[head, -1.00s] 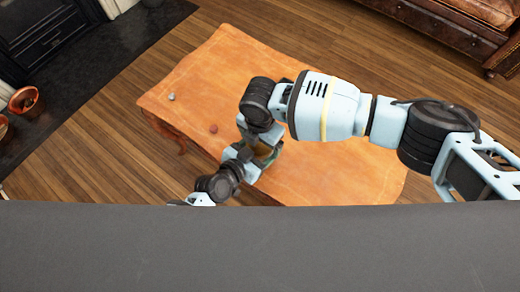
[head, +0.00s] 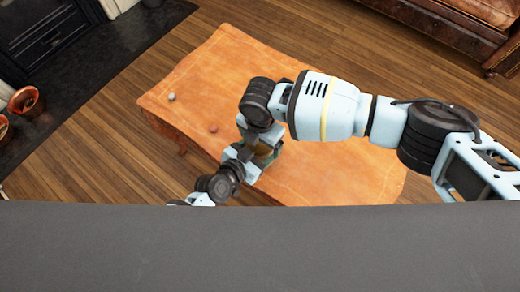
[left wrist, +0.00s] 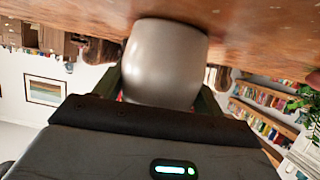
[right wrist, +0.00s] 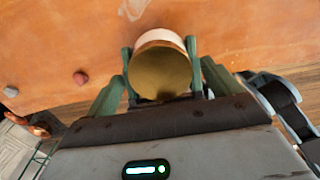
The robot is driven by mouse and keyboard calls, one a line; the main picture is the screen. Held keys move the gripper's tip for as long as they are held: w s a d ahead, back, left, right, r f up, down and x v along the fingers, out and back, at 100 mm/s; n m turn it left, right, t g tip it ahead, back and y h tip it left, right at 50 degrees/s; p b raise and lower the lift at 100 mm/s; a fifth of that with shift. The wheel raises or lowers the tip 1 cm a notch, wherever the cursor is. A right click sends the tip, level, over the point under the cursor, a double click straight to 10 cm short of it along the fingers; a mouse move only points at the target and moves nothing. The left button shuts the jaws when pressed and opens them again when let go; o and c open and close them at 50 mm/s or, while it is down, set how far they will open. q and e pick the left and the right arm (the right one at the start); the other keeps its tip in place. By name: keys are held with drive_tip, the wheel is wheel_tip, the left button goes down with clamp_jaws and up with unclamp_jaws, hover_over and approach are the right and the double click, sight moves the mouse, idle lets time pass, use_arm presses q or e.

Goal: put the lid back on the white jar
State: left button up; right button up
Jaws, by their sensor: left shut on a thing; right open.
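The white jar (left wrist: 165,60) is pale and smooth, and stands on the orange cloth-like tabletop, which is upside down in the left wrist view. My left gripper (left wrist: 163,88) is shut on the jar from the side. In the right wrist view the round gold lid (right wrist: 160,72) covers most of the jar's pale top (right wrist: 160,37). Whether the lid sits fully down on the jar cannot be told. My right gripper (right wrist: 159,48) is open, with a green finger on each side of the lid. In the head view my arms mostly hide the jar and lid.
A small reddish ball-like thing (head: 213,129) and a small grey one (head: 171,97) lie on the orange table (head: 215,70), left of my grippers. The table's far left part is otherwise clear. Copper pots (head: 24,101) stand by the dark hearth. A brown leather sofa (head: 470,30) stands at upper right.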

drive_tip(key=shift+r, duration=0.1)
drive_tip(key=shift+r, duration=2.15)
drive_tip(key=shift+r, duration=1.75)
drive_tip(key=shift+f, duration=4)
